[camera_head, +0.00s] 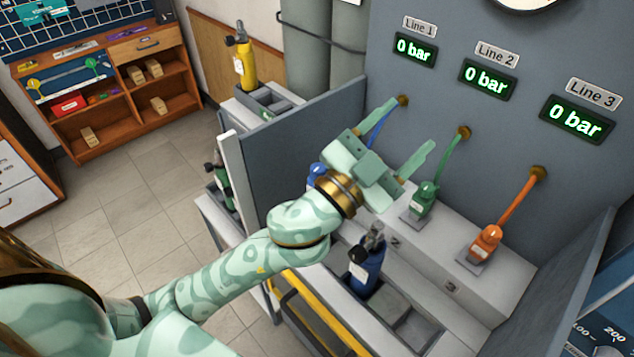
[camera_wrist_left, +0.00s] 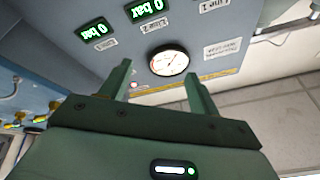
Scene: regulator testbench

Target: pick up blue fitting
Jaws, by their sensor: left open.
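The blue fitting (camera_head: 315,170) on the bench is mostly hidden behind my left gripper in the head view; only a small blue part shows at the gripper's left side. Its blue hose (camera_head: 378,130) runs up to the panel port under Line 1. My left gripper (camera_head: 413,122) is open, with nothing seen between its fingers, and points toward the panel. Its fingers also show in the left wrist view (camera_wrist_left: 158,68), spread, with the panel and a round gauge beyond. The fitting does not show in the wrist view. My right gripper is not in view.
A green fitting (camera_head: 424,197) and an orange fitting (camera_head: 486,241) stand to the right on the stepped bench, hoses attached. A dark blue cylinder (camera_head: 367,263) stands in front. A grey partition (camera_head: 290,150) borders the left. The Line 1 display (camera_head: 415,49) reads 0 bar.

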